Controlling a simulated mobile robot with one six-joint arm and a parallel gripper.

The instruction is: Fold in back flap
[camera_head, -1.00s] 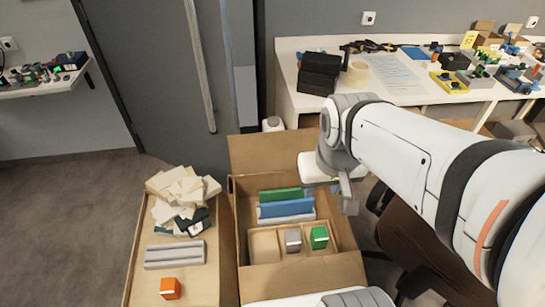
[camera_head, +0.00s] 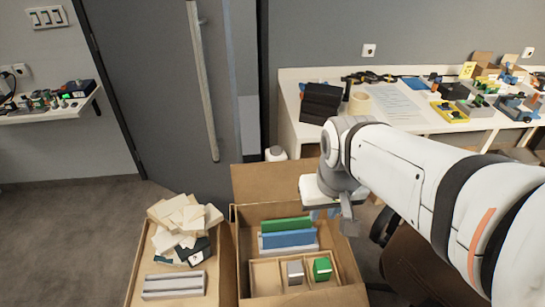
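The open carton (camera_head: 237,239) stands low in the middle of the view. Its back flap (camera_head: 270,181) stands up and tilts backward behind the opening. The left flap (camera_head: 228,262) hangs outward beside the neighbouring surface. Inside are a green piece (camera_head: 286,225), a blue piece (camera_head: 288,239) and a tray with dividers (camera_head: 264,272) holding a grey block (camera_head: 295,272) and a green block (camera_head: 322,268). My gripper (camera_head: 335,213) is over the carton's right back corner, right of the back flap. Its fingers are small and partly hidden, so their opening is unclear.
Left of the carton is a cardboard surface (camera_head: 140,270) with a pile of pale pieces (camera_head: 186,222) and a grey ribbed block (camera_head: 174,285). A white bench (camera_head: 310,132) with tools stands behind on the right. A white bottle (camera_head: 275,154) is behind the flap.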

